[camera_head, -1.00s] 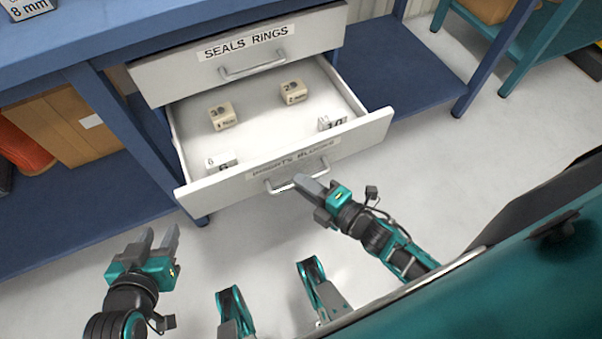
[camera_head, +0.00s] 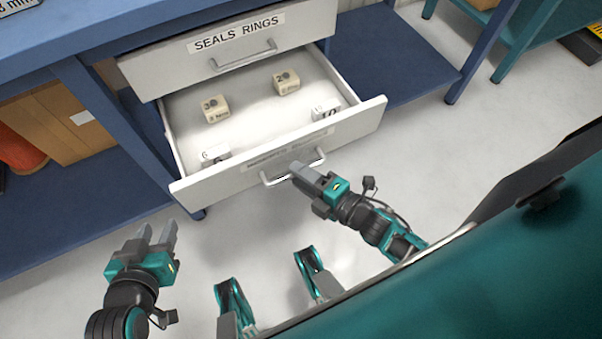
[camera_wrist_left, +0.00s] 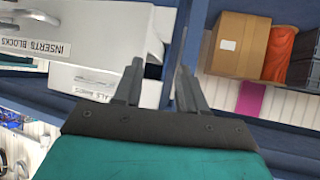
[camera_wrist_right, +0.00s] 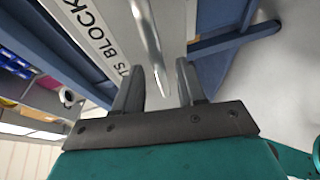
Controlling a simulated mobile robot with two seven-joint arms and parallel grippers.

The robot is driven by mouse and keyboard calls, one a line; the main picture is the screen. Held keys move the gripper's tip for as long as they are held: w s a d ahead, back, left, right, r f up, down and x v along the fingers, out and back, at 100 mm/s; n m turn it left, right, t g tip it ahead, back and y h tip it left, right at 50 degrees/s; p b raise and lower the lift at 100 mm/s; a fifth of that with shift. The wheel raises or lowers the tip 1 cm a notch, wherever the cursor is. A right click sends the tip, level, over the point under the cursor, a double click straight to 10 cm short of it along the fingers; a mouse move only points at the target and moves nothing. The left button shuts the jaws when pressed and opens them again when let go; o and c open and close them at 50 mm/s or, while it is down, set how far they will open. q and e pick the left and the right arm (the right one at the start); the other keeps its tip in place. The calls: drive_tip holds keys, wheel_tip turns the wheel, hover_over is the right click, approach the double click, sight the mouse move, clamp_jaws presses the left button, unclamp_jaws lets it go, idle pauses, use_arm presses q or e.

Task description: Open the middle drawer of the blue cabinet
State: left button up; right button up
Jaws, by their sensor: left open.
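The blue cabinet (camera_head: 88,110) has a closed white top drawer (camera_head: 160,72) labelled SEALS RINGS. The white drawer below it (camera_head: 205,187) is pulled well out, with blocks inside. My right gripper (camera_head: 300,171) is at this lower drawer's handle (camera_head: 318,160), partly hiding it. In the right wrist view the handle bar (camera_wrist_right: 146,35) reaches the gap between the spread fingers, which do not appear clamped on it. My left gripper (camera_head: 156,237) is open and empty, left of and apart from the drawer. Its spread fingers show in the left wrist view (camera_wrist_left: 158,82).
Several cream blocks, one of them (camera_head: 215,107) at the left, lie in the open drawer. A cardboard box (camera_head: 50,130) and an orange object (camera_head: 18,150) stand on the cabinet's left side. Grey floor (camera_head: 440,150) is clear to the right of the drawer.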

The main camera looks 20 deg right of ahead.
drive_tip(key=p+v, duration=0.1)
drive_tip(key=v, duration=1.1)
drive_tip(key=shift+s+r+p, duration=0.15)
drive_tip(key=shift+p, duration=0.15)
